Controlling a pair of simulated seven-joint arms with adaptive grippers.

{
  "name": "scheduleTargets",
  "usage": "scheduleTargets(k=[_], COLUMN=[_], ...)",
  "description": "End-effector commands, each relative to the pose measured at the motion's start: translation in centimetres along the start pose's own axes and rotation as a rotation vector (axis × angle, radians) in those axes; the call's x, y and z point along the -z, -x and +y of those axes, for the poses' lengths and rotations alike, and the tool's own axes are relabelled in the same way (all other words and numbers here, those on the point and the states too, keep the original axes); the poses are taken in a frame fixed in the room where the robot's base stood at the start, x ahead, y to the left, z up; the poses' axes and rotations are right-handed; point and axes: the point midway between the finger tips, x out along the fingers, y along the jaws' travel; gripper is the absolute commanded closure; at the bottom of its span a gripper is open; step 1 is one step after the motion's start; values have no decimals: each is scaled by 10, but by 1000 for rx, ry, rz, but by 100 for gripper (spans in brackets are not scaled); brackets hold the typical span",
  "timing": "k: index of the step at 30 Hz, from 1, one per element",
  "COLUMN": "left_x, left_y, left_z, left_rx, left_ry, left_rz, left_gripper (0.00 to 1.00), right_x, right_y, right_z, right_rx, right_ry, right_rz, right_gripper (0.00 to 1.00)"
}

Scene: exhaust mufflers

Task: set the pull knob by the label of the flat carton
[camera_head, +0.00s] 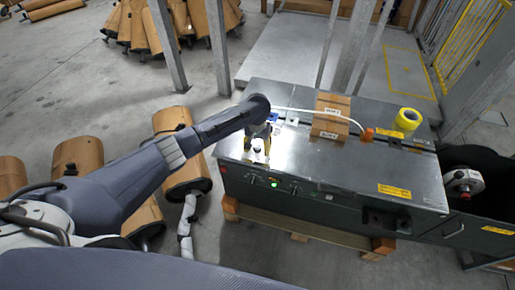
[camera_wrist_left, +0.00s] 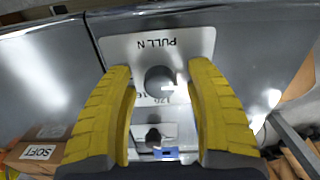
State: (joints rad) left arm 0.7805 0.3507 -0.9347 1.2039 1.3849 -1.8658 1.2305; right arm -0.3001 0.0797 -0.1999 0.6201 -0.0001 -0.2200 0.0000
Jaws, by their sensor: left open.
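A round grey knob (camera_wrist_left: 160,82) stands on a light plate (camera_wrist_left: 190,42) printed "PULL N" in the left wrist view. My left gripper (camera_wrist_left: 160,90) is open, its yellow fingers on either side of the knob with a gap at each side. In the head view, my left gripper (camera_head: 259,149) is low over the left part of the dark metal bench top. The flat brown carton (camera_head: 330,117), with white labels, lies to its right on the bench; its corner (camera_wrist_left: 40,139) with a "SOFT" label shows in the left wrist view. My right gripper is not in view.
A yellow tape roll (camera_head: 408,118) and an orange piece (camera_head: 367,135) lie right of the carton. A white cable (camera_head: 300,110) runs behind and over to it. A blue item (camera_head: 275,117) is near the gripper. The bench front (camera_head: 340,170) is mostly clear.

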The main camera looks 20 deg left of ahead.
Motion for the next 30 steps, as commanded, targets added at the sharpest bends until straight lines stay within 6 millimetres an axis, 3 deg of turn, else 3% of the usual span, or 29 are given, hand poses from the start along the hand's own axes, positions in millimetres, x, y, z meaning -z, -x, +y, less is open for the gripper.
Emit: scheduleTargets(k=[10, 24, 30], left_x=[1, 1, 1], left_y=[11, 88, 110], left_z=[0, 0, 0], left_rx=[-1, 0, 0], left_ry=[-2, -2, -1], left_rz=[2, 3, 2], left_gripper=[46, 46, 46], right_x=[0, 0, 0], right_y=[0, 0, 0], right_z=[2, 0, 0], right_rx=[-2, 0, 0], right_ry=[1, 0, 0], right_rz=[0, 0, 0], right_gripper=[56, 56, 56])
